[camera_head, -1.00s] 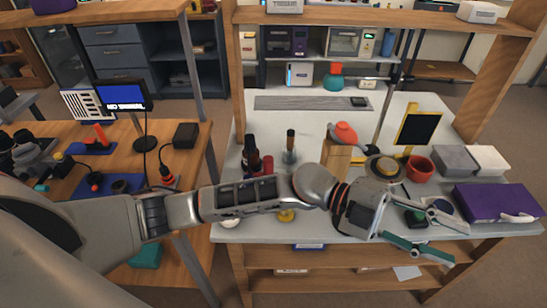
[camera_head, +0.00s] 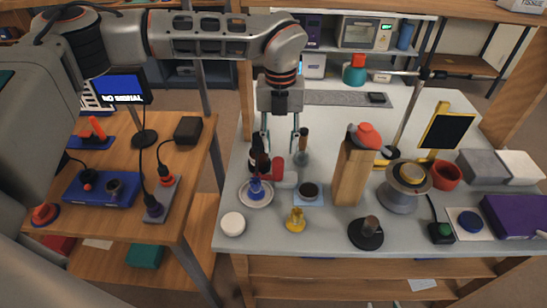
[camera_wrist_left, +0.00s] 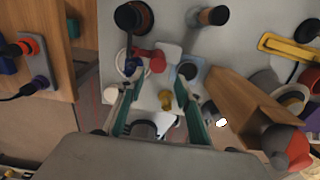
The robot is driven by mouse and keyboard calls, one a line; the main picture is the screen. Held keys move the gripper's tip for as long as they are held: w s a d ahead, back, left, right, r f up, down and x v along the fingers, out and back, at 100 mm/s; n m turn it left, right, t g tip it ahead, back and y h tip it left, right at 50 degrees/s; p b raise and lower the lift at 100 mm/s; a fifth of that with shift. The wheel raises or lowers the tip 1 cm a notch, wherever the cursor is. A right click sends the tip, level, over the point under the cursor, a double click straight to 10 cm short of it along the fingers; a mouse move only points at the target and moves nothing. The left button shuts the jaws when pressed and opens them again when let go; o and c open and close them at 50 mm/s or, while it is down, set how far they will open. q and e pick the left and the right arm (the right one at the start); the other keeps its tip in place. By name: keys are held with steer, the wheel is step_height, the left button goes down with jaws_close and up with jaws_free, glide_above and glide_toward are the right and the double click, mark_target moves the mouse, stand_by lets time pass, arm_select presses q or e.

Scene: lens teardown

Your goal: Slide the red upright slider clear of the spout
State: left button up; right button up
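A small red upright piece (camera_head: 277,167) stands among dark bottles (camera_head: 255,152) on the grey table; I take it as the slider. It also shows in the left wrist view (camera_wrist_left: 157,62), with a red bar running left from it. I cannot make out a spout for certain. My left gripper (camera_head: 280,149) points down from above, open and empty, its fingertips just behind and above the red piece in the head view. In the left wrist view its teal-padded fingers (camera_wrist_left: 153,88) stand apart, the red piece past their tips. My right gripper is not in view.
Close by are a saucer (camera_head: 244,198) with a blue piece, a dark cup on a pale blue mat (camera_head: 301,201), and a yellow piece (camera_head: 295,221). A tall wooden block (camera_head: 350,175) stands to the right. The table's back part is mostly clear.

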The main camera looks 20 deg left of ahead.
mark_target(279, 160)
arm_select(q)
steer(key=shift+w+a, duration=0.15)
steer(key=shift+a, duration=0.2)
step_height(279, 160, down, 8)
steer(key=shift+d+r, duration=0.1)
steer(key=shift+r, duration=0.1)
steer(key=shift+d, duration=0.1)
jaws_close()
